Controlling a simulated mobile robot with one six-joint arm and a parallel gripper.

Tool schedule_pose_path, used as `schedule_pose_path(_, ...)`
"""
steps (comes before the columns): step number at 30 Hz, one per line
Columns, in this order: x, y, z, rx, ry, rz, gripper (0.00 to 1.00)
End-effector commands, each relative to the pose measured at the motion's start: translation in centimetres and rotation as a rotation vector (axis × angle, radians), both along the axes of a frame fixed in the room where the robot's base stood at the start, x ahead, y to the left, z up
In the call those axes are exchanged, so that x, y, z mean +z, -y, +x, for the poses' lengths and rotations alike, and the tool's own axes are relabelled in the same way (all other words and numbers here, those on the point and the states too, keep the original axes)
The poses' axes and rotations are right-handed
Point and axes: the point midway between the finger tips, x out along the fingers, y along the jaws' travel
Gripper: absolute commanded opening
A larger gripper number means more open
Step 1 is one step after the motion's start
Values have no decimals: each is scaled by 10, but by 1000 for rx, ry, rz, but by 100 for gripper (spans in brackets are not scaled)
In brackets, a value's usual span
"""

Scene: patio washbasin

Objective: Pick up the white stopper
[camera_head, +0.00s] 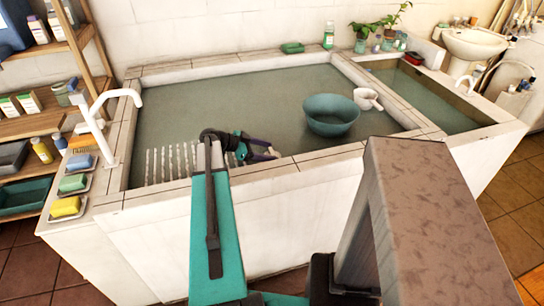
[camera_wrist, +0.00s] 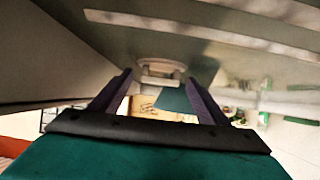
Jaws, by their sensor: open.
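A white round piece with a raised bar across it, which looks like the white stopper (camera_wrist: 160,68), shows in the wrist view, centred just beyond my fingertips. It lies against a grey-green surface. My gripper (camera_wrist: 159,77) is open, its two purple fingers on either side of the line to the stopper, with nothing held between them. In the head view my gripper (camera_head: 264,150) is low at the front wall of the large basin (camera_head: 171,72). The stopper cannot be made out in the head view. How far the fingers are from it is hard to tell.
A teal bowl (camera_head: 331,114) and a white scoop (camera_head: 367,99) are in the basin, right of my gripper. A white tap (camera_head: 118,95) stands at the left rim, near soap dishes. A washboard-like ribbed slope (camera_head: 172,162) lies left of my gripper.

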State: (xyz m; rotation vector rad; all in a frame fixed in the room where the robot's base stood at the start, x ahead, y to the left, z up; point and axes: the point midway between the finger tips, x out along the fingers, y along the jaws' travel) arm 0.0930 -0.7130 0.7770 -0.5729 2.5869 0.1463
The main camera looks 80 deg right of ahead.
Motion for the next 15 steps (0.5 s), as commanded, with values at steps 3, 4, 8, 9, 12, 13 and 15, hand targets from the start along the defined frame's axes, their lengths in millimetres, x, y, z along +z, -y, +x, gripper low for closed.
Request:
schedule_pose_path(3, 0, 0, 0, 0, 0, 0, 69)
schedule_pose_path(4, 0, 0, 0, 0, 0, 0, 69)
schedule_pose_path(8, 0, 0, 0, 0, 0, 0, 69)
schedule_pose_path(9, 0, 0, 0, 0, 0, 0, 67)
schedule_pose_path(12, 0, 0, 0, -1, 0, 0, 50)
schedule_pose_path(13, 0, 0, 0, -1, 0, 0, 45)
schedule_pose_path(15, 0, 0, 0, -1, 0, 0, 33)
